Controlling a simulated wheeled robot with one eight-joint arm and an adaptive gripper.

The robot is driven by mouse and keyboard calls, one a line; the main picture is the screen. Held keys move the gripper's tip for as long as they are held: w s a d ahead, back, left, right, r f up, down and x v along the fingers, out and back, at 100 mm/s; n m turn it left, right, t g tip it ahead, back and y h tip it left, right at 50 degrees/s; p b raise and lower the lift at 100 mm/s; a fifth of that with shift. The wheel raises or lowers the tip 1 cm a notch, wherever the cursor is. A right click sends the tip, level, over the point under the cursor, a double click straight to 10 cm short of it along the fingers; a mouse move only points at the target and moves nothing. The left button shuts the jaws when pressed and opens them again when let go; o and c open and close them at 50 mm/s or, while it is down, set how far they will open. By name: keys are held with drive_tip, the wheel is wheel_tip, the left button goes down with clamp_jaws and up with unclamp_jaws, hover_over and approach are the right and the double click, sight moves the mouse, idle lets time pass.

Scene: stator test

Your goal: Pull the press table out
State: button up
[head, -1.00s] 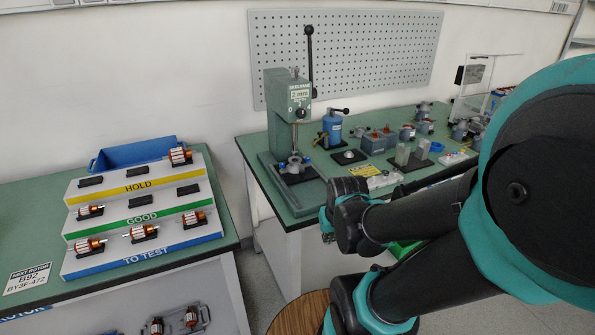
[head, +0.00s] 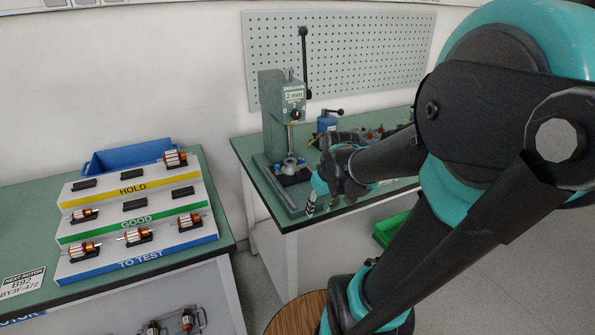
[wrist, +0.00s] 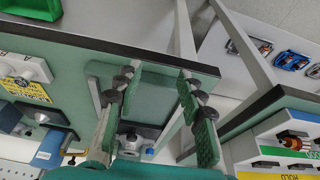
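The green press (head: 285,105) stands on the bench with its long lever up. Its press table (head: 294,178) is a dark plate low at the front of the press, with a grey round fixture on it. In the wrist view the dark plate and round metal fixture (wrist: 129,146) show between my fingers, partly hidden by the left finger. My gripper (head: 311,204) is at the front right of the press base, above the bench edge. In the wrist view my gripper (wrist: 157,125) is open, its green-padded fingers well apart with nothing held. I cannot tell whether it touches anything.
A blue device (head: 326,122) stands right of the press, partly behind my arm. A stepped rack (head: 140,215) with several rotors is on the left bench. A green bin (head: 388,230) is under the press bench. A wooden round stool top (head: 296,315) is in front.

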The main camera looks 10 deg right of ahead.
sight(298, 172)
drive_tip(key=w+d+r+n+g+y, duration=0.1)
drive_tip(key=w+d+r+n+y, duration=0.2)
drive_tip(key=w+r+n, duration=0.95)
drive_tip(key=w+a+f+m, duration=0.1)
drive_tip(key=w+f, duration=0.1)
drive_tip(key=f, duration=0.1)
drive_tip(key=w+a+f+m, duration=0.1)
drive_tip(key=w+a+f, duration=0.1)
drive_tip(key=f, duration=0.2)
drive_tip(key=w+a+f+m, duration=0.1)
drive_tip(key=w+a+f, duration=0.1)
drive_tip(key=f, duration=0.2)
drive_tip(key=shift+a+f+m, duration=0.1)
drive_tip(key=shift+a+m, duration=0.15)
drive_tip(key=shift+m, duration=0.1)
drive_tip(key=shift+c, duration=0.6)
clamp_jaws()
